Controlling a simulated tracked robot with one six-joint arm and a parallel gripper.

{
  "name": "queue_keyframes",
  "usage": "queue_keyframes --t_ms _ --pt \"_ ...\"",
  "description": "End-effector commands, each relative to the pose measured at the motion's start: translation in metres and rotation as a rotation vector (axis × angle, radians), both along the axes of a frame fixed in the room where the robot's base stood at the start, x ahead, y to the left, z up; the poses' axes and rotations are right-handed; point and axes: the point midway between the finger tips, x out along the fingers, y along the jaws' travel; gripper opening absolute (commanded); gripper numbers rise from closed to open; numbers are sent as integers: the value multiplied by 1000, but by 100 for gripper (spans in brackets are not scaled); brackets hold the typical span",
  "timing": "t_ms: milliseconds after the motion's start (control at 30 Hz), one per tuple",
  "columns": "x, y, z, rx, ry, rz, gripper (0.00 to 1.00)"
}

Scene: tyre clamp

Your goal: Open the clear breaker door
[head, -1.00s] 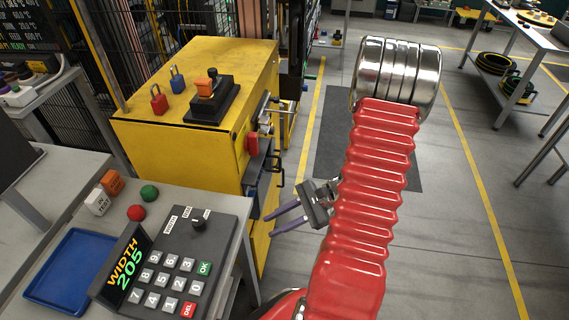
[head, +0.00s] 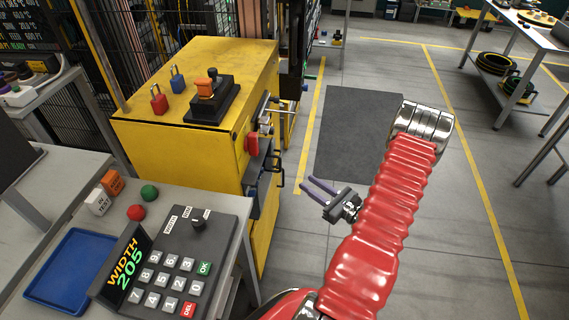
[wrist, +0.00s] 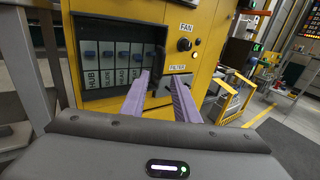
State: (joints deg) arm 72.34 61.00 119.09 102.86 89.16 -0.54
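The breaker panel (wrist: 112,70) is a dark recess in the yellow cabinet, seen in the wrist view with a row of breakers above white labels. The clear door's pane is hard to make out; it appears to lie over the breakers. A dark upright handle (wrist: 157,68) stands at the panel's right edge, partly between my fingertips in the picture. In the head view a black handle (head: 278,172) sticks out from the cabinet's side. My gripper (head: 306,181) is open and empty, with two purple fingers pointing at the cabinet, short of the handle. It also shows in the wrist view (wrist: 160,76).
The yellow cabinet (head: 180,150) carries a red switch handle (head: 252,143) on the same side. A FAN knob (wrist: 184,44) and FILTER label sit right of the panel. A keypad desk (head: 235,222) is at the near left. Floor right of the cabinet is clear.

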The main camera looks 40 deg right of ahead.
Motion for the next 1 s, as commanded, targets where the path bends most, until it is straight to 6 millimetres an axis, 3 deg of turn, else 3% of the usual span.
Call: queue_keyframes --t_ms 567,1000 --pt "7 -4 4 -1 -15 -14 28" --pt "60 1 5 -1 -16 -13 28"
